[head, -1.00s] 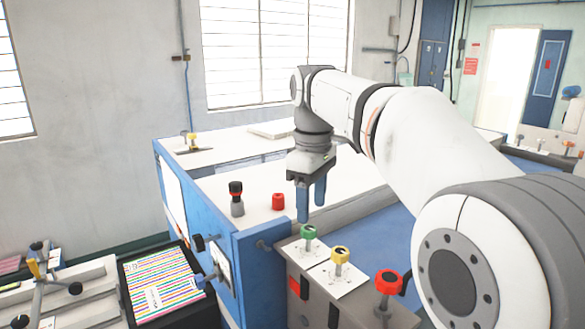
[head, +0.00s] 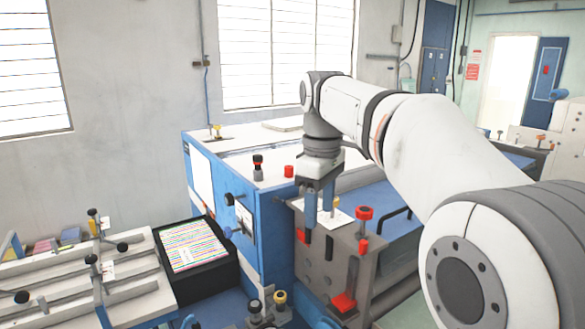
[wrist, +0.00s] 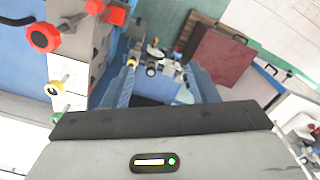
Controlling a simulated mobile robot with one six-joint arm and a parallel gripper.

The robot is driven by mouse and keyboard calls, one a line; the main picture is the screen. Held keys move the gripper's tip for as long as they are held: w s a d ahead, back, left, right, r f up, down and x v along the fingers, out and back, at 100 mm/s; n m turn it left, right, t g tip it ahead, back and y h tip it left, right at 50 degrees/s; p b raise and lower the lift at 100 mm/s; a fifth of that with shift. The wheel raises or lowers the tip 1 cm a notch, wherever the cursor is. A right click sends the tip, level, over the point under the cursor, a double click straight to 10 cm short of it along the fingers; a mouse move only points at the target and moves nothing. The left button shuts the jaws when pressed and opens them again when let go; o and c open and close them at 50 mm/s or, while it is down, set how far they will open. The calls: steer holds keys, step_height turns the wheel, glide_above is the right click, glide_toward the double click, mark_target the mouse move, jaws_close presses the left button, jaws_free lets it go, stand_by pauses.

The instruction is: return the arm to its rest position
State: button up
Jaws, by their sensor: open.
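My arm stretches from the lower right of the head view to the middle, with the wrist bent so that my gripper (head: 319,205) points down. Its two blue fingers are apart, with nothing between them. In the picture they overlap the grey block with the red knob (head: 364,213); I cannot tell how close they are. In the wrist view my gripper (wrist: 164,78) also shows its fingers spread and empty, above floor and table clutter. The same red knob (wrist: 43,38) is at upper left there, left of the fingers.
A blue machine cabinet (head: 269,240) with a white top stands behind my gripper. A black tray (head: 207,275) with striped sheets lies left of it. A grey clamp bench (head: 60,285) fills the lower left. A red-brown board (wrist: 222,55) shows in the wrist view.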

steer(key=s+d+f+m+t+b, duration=0.1)
steer(key=s+d+f+m, duration=0.4)
steer(key=s+f, duration=0.5)
steer(key=s+d+f+m+t+b, duration=0.1)
steer(key=s+d+f+m, duration=0.4)
steer(key=s+f, duration=0.5)
steer(key=shift+f+m+t, duration=0.4)
steer(key=shift+m+t, duration=0.3)
steer(key=shift+m, duration=0.2)
steer(key=shift+d, duration=0.1)
steer(key=shift+c, duration=0.4)
